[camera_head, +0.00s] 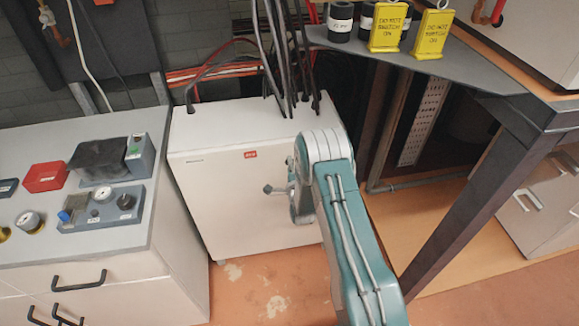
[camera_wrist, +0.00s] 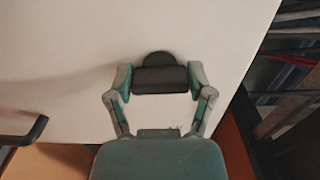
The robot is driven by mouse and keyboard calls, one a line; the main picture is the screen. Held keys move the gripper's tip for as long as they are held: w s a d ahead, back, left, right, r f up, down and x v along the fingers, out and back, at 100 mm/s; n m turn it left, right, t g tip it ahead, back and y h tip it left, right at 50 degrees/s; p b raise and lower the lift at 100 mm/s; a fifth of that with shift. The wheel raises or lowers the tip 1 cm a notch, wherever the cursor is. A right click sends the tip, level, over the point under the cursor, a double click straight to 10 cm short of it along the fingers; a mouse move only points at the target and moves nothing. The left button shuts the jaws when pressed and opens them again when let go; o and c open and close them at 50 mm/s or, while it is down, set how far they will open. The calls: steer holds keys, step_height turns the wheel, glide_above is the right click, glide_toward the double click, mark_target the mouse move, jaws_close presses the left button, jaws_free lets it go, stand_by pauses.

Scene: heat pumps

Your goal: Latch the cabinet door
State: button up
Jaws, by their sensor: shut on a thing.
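The cabinet (camera_head: 225,205) is a white box with a red label on its front, and its door looks closed flush in the head view. In the wrist view the pale door face (camera_wrist: 75,65) fills most of the picture. A dark latch handle (camera_wrist: 160,80) with a rounded hub behind it lies across the door near its right edge. My gripper (camera_wrist: 159,78) is shut on this handle, with one finger at each end. In the head view my arm hides the handle and most of the gripper. Whether the latch is engaged cannot be told.
A white workbench (camera_head: 110,235) with gauges, a red box (camera_head: 45,177) and dark pull handles stands on the left. A dark table (camera_head: 480,75) with yellow signs (camera_head: 433,35) and a slanted leg stands on the right. Cables rise behind the cabinet. Orange floor is clear in front.

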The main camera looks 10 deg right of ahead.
steer(key=shift+d+f, duration=0.2)
stand_by(0.3)
steer(key=o, duration=1.1)
steer(key=shift+s+r, duration=0.1)
steer(key=shift+s+a, duration=0.1)
steer(key=shift+s, duration=0.2)
steer(key=s, duration=1.1)
steer(key=shift+a, duration=0.1)
